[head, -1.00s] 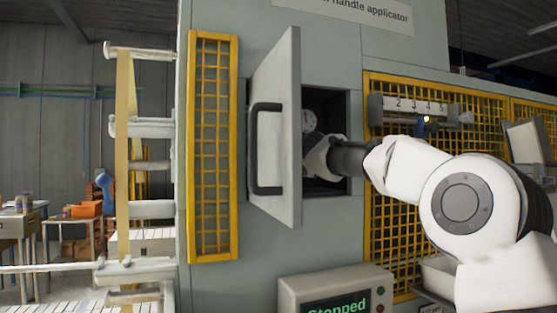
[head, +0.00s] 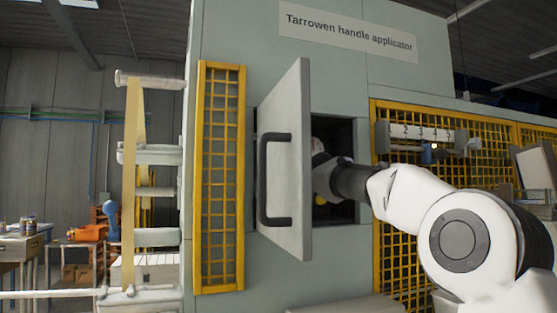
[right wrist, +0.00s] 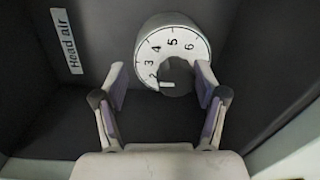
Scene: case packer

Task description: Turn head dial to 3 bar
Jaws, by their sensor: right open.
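The head dial (right wrist: 201,43) is a round white scale marked 2 to 6 with a grey knob (right wrist: 177,79) at its middle, in the right wrist view. A short white mark on the knob lies at the lower left, close to the 2. A "Head air" label (right wrist: 67,41) is left of the dial. My right gripper (right wrist: 160,78) is open, its fingers on either side of the knob; I cannot tell if they touch it. In the head view the gripper is inside the cabinet opening, its fingertips hidden behind the open door (head: 287,160). My left gripper is not in view.
The door with its black handle (head: 266,180) stands open just left of my right arm. Dark compartment walls (right wrist: 275,60) surround the gripper closely. A yellow mesh guard (head: 392,240) and a numbered strip (head: 420,132) are right of the opening.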

